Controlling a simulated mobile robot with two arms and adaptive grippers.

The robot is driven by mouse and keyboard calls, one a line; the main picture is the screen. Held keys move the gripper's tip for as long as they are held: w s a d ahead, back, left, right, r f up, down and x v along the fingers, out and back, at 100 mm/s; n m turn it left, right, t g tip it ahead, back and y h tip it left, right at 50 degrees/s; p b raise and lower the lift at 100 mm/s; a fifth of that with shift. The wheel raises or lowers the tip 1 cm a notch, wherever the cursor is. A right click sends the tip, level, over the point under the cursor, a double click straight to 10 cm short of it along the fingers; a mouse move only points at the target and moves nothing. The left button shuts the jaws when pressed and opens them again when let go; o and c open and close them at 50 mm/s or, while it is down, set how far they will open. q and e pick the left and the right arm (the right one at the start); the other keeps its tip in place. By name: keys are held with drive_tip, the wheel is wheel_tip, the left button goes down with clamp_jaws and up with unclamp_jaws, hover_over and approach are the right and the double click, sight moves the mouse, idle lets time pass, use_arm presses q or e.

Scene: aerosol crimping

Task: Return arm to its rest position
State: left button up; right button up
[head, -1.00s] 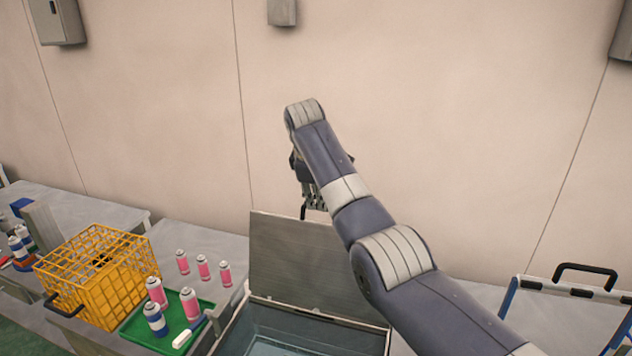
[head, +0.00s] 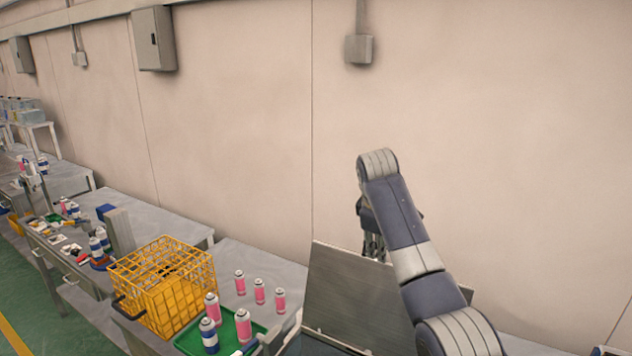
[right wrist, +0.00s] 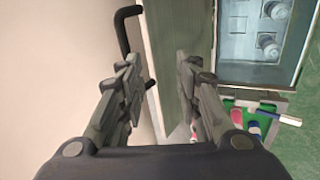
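My right arm rises from the bottom right of the head view. Its right gripper (head: 373,241) hangs partly hidden behind the arm, in front of the wall and above the raised grey lid of a box. In the right wrist view my right gripper (right wrist: 160,95) has its two fingers apart with nothing between them. Below it there are the box (right wrist: 240,75), holding cans, and a green tray (right wrist: 282,133) with cans. My left gripper is not in view.
A yellow wire basket (head: 165,285) stands on the bench. Beside it a green tray (head: 262,330) holds pink and blue cans, with several pink cans (head: 259,291) behind. The raised lid (head: 345,295) stands under my right arm. Cans and tools crowd the benches at left.

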drive_tip(key=s+f+m, duration=0.1)
drive_tip(key=s+f, duration=0.2)
drive_tip(key=f, duration=0.4)
drive_tip(key=s+f+m, duration=0.1)
drive_tip(key=s+f, duration=0.2)
drive_tip(key=f, duration=0.5)
drive_tip(key=s+f+m+y, duration=0.1)
drive_tip(key=s+f+m, duration=0.1)
drive_tip(key=s+f, duration=1.05)
drive_tip(key=s+m+y, duration=0.2)
drive_tip(key=s+m, duration=0.2)
drive_tip(key=s, duration=2.3)
wheel_tip(320, 180, down, 34)
drive_tip(key=s+g+b, duration=0.2)
drive_tip(key=s+b, duration=0.1)
drive_tip(key=b, duration=0.5)
drive_tip(key=s+d+f+b, duration=0.1)
drive_tip(key=s+f+b, duration=0.2)
drive_tip(key=s+f, duration=0.5)
drive_tip(key=s+d+f+g+b, duration=0.1)
drive_tip(key=s+f+b, duration=0.2)
drive_tip(key=s+f, duration=0.5)
wheel_tip(320, 180, down, 6)
drive_tip(key=shift+d+h, duration=0.3)
